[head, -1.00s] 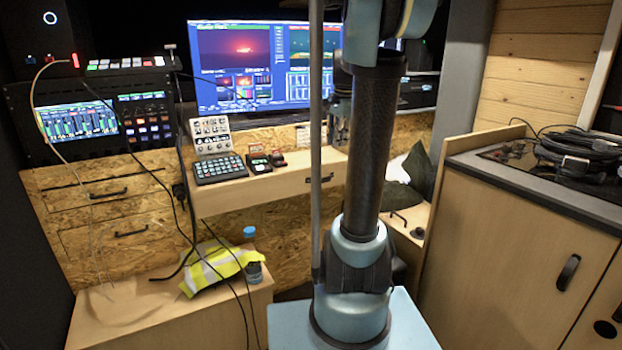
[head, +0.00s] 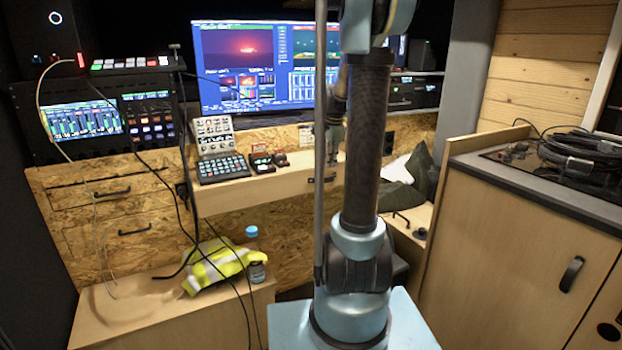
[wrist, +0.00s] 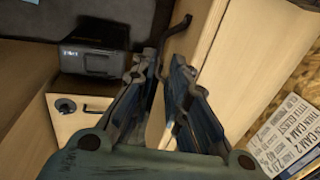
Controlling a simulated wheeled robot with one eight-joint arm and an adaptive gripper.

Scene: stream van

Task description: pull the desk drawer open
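The desk drawer (head: 270,190) has a pale wood front below the control panels, with a dark bar handle (head: 322,179) near its right end. It looks shut. My gripper (head: 331,140) is just above the handle in the head view, partly hidden by my own arm. In the wrist view my gripper (wrist: 160,68) is open, with a gap between its fingers. A dark handle (wrist: 180,25) on a pale wood front (wrist: 238,45) lies just beyond the fingertips. I see nothing held, and cannot tell if the fingers touch the handle.
A keypad (head: 222,168) and small control boxes stand on the desk left of my gripper. A monitor (head: 255,65) is behind. A cabinet (head: 520,240) stands at right.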

